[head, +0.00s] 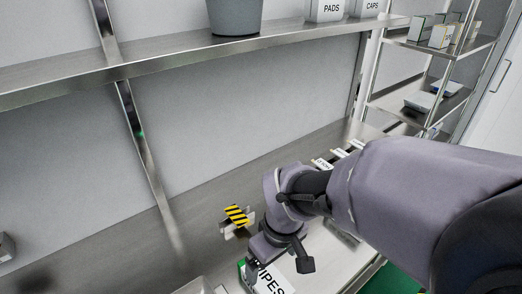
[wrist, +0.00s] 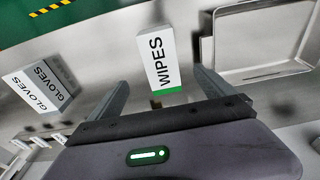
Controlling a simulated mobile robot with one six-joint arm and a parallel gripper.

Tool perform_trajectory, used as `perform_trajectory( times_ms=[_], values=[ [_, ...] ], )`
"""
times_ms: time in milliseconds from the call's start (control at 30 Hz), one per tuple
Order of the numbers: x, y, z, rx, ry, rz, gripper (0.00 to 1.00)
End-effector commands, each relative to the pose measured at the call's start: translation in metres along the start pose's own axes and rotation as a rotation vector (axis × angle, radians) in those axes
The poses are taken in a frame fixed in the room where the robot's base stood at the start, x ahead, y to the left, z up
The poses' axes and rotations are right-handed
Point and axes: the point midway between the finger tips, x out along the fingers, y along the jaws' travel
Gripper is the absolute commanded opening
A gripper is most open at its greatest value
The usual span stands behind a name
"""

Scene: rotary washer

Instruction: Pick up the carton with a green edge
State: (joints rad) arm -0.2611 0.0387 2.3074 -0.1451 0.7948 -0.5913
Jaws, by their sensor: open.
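The carton with a green edge is a white box marked WIPES (wrist: 157,52), in the upper middle of the wrist view. Its green edge (wrist: 167,91) faces my gripper. In the head view the carton (head: 276,279) is at the bottom, partly hidden by my gripper. My gripper (wrist: 161,79) is open and empty, with one finger to each side of the carton's near end in the wrist view. Whether the fingertips reach down to the carton's height is not clear.
A white GLOVES box (wrist: 38,88) lies left of the carton in the wrist view. A metal tray (wrist: 262,75) is on its right. In the head view a shelf (head: 150,65) runs above the counter, and a wire rack (head: 400,105) stands at right.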

Motion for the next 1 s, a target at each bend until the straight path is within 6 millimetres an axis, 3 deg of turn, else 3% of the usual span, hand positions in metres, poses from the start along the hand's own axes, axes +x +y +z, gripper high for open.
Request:
perform_trajectory(
  times_ms=[33,100,300,467,700,900,1000],
  values=[
    [0.025,0.000,0.002,0.000,-0.004,-0.002,0.94],
    [0.047,0.000,0.002,0.001,-0.004,-0.001,0.94],
    [0.089,0.000,0.001,0.003,-0.001,-0.001,0.94],
    [0.100,0.001,-0.002,0.005,0.001,0.000,0.94],
    [0.145,0.004,-0.010,0.005,-0.001,0.000,0.94],
    [0.144,0.004,-0.011,0.006,0.001,0.000,0.94],
    [0.144,0.004,-0.011,0.006,0.001,0.000,0.76]
  ],
)
